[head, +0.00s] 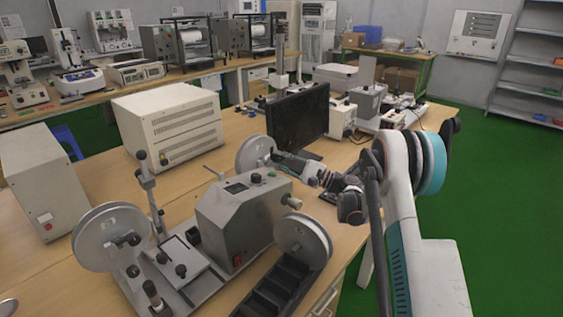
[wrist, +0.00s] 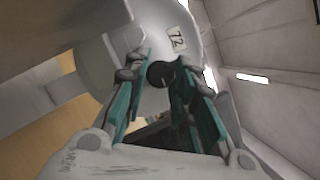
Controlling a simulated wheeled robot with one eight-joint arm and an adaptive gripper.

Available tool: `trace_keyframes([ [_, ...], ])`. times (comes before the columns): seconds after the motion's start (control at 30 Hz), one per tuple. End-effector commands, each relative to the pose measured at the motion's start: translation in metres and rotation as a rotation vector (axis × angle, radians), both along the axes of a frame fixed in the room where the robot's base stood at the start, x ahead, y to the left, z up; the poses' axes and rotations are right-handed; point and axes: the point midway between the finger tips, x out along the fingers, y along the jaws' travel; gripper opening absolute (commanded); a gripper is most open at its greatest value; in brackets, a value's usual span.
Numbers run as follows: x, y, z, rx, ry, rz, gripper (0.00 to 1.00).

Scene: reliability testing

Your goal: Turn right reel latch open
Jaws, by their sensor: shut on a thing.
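The reel machine (head: 243,215) stands on the wooden bench, with a grey left reel (head: 95,245) and a right reel (head: 250,152) at the back. My gripper (head: 278,158) reaches the hub of this right reel from the right. In the wrist view, the light grey right reel (wrist: 205,52) carries a label reading 72. The black latch knob (wrist: 159,74) at its hub sits between the teal finger pads of my gripper (wrist: 163,78), which is shut on it. The pads partly hide the latch, and its exact angle is unclear.
Another reel (head: 303,240) sits at the machine's front right, beside a black slotted tray (head: 272,287). A dark monitor (head: 300,118) stands close behind my gripper. A beige box unit (head: 168,125) is at the back left. Green floor is open to the right.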

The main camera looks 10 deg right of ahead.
Motion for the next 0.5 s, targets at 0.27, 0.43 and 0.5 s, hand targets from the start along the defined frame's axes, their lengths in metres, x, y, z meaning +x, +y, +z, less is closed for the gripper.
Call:
trace_keyframes([
  [0.27,0.0,-0.0003,-0.0007,-0.002,0.0,-0.001,0.45],
  [0.43,-0.0001,-0.0001,-0.0005,-0.001,0.0,0.0,0.45],
  [0.5,-0.0002,0.0001,-0.0004,-0.001,0.0,0.0,0.45],
])
